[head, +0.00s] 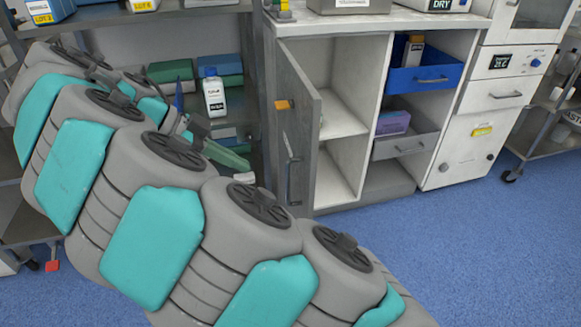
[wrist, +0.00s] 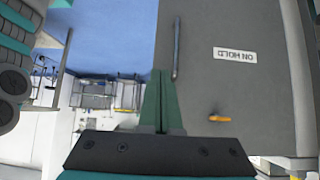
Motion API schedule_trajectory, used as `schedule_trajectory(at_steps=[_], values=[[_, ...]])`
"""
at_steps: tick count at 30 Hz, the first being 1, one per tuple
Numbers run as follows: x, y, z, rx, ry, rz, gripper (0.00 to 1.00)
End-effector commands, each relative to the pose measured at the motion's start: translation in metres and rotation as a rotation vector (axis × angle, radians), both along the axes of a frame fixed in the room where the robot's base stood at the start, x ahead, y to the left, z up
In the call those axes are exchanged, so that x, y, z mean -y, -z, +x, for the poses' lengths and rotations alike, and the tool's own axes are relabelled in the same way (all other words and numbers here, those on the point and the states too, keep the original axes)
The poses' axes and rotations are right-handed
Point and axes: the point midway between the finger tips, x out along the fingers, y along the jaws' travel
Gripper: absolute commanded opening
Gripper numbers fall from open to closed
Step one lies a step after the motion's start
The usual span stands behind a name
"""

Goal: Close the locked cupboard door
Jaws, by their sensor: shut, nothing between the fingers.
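The grey cupboard door (head: 300,135) stands open in the head view, swung out from the left side of the white cupboard, whose shelves (head: 342,122) show to its right. An orange latch (head: 284,104) and a long bar handle (head: 291,176) are on the door. The wrist view shows its outer face (wrist: 235,85) with the handle (wrist: 177,48), the orange latch (wrist: 219,118) and an upside-down "ON HOLD" label (wrist: 235,54). My gripper's green fingers (wrist: 160,74) are shut and empty, beside the door's outer face. In the head view my gripper (head: 232,160) is left of the door, partly hidden by my arm.
A rack with a white bottle (head: 213,96) is behind my gripper. Blue floor (head: 450,240) is clear in front of the cupboard. A trolley (head: 550,130) stands at right.

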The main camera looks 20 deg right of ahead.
Motion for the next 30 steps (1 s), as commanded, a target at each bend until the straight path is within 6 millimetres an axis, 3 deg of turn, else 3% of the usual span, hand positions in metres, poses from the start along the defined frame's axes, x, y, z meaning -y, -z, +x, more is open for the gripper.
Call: schedule_trajectory(at_steps=[5,17,22,30], values=[[0.003,0.008,0.000,0.010,0.007,-0.004,0.00],[0.034,0.038,-0.001,0.011,0.007,-0.004,0.00],[0.057,0.058,-0.005,0.004,0.013,-0.005,0.00],[0.083,0.067,-0.005,0.005,0.006,-0.003,0.00]])
